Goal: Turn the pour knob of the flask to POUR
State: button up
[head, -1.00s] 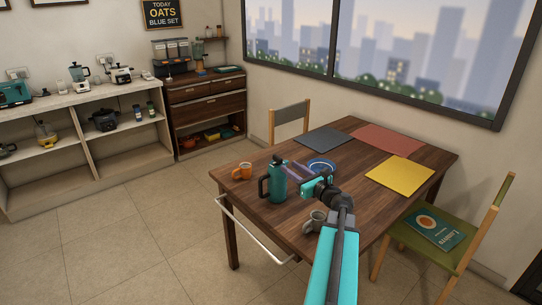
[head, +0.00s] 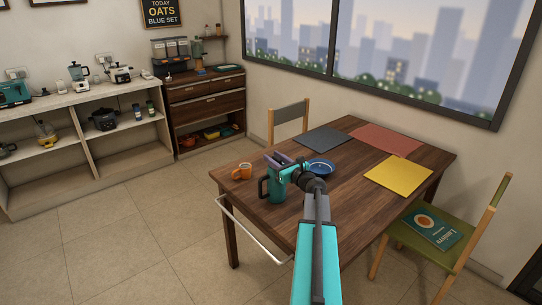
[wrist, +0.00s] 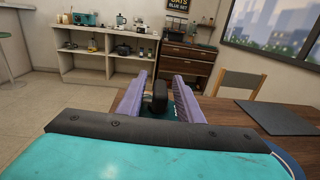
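The teal flask (head: 276,192) stands upright near the table's left front edge, with its black handle on the left in the head view. My gripper (head: 276,159) is at the flask's top, and its purple fingers cover that part in the head view. In the wrist view my gripper (wrist: 162,98) has its two purple fingers apart, with a dark rounded piece (wrist: 155,99) between them, apparently the flask's knob. A gap shows between this piece and the right finger. Some teal of the flask shows below. The POUR marking and the knob's setting cannot be read.
An orange mug (head: 242,171) stands left of the flask and a blue plate (head: 321,167) behind it to the right. Grey (head: 322,142), red (head: 386,139) and yellow (head: 399,176) mats lie farther back. Chairs stand behind (head: 289,122) and at the right (head: 445,238).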

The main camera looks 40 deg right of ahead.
jog(key=shift+w+d, duration=0.15)
jog(key=shift+w, duration=0.85)
grip_shut()
